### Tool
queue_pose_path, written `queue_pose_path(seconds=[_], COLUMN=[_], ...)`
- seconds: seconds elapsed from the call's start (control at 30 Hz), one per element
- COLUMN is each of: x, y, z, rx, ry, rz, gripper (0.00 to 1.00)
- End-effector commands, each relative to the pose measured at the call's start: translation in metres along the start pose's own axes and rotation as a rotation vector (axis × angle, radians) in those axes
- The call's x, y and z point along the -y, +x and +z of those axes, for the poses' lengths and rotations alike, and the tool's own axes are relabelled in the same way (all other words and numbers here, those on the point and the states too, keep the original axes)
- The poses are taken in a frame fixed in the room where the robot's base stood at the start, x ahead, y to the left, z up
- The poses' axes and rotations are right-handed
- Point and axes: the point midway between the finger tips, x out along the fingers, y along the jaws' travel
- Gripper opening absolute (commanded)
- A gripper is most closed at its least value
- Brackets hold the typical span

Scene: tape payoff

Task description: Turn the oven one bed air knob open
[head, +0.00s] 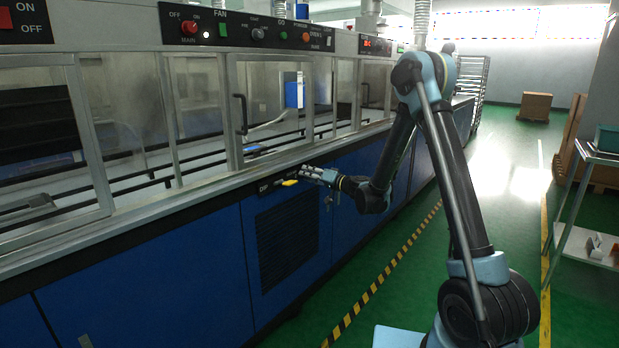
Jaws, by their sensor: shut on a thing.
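A yellow knob (290,182) sticks out at the top edge of the blue oven cabinet, above a black louvred vent. My gripper (303,174) reaches in from the right and is shut at the right end of this knob. Its fingers hide part of the knob and the strip behind it, so the exact hold and how far the knob is turned cannot be told.
Above is a glazed oven front with a black door handle (241,114) and a rail. The upper control panel (247,29) carries switches and buttons. A cart (590,200) stands at the right. The green floor (480,215) is clear along the striped tape.

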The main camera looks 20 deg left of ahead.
Motion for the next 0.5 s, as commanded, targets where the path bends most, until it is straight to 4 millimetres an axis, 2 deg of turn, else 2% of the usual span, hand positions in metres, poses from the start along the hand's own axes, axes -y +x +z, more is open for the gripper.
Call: queue_pose_path(seconds=[0.5], x=[-0.0051], y=[0.0009], z=[-0.0037], rx=[-0.009], ry=[0.476], rz=[0.004], gripper=[0.01])
